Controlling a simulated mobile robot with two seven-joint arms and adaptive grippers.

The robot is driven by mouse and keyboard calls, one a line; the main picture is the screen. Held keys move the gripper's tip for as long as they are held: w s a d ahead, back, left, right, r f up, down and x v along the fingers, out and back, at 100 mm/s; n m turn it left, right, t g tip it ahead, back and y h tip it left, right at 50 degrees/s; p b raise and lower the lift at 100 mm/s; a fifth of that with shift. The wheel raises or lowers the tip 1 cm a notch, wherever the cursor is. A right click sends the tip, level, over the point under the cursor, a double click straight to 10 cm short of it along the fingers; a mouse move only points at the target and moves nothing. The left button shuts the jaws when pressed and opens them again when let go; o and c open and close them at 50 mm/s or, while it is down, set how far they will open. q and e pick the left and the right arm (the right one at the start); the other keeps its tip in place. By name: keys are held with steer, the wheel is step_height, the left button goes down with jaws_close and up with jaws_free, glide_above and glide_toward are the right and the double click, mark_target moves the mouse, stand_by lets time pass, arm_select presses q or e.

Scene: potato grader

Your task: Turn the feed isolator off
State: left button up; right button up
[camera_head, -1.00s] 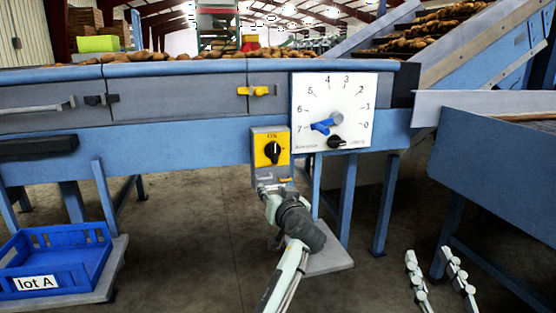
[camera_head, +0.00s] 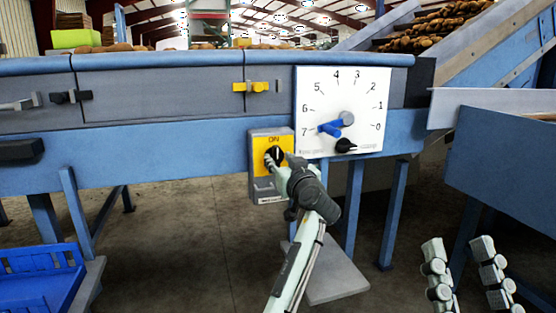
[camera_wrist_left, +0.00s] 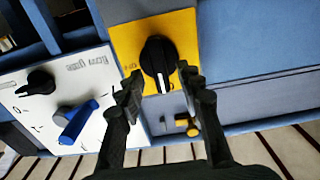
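My left gripper (camera_head: 281,168) is at the isolator's face. In the wrist view its fingers (camera_wrist_left: 160,92) are apart, one each side of the knob's near end, with no clear contact. My right gripper (camera_head: 462,255) appears at the lower right, its fingers apart and empty.
Right of the isolator is a white dial plate (camera_head: 311,87) with a blue lever (camera_head: 331,128) near 7 and a small black knob (camera_head: 346,146). A yellow latch (camera_head: 258,87) sits above. A blue crate (camera_head: 40,258) is at lower left. Blue legs stand below the frame.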

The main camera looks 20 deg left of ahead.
arm_select(q)
steer(key=shift+x, duration=0.85)
jaws_close()
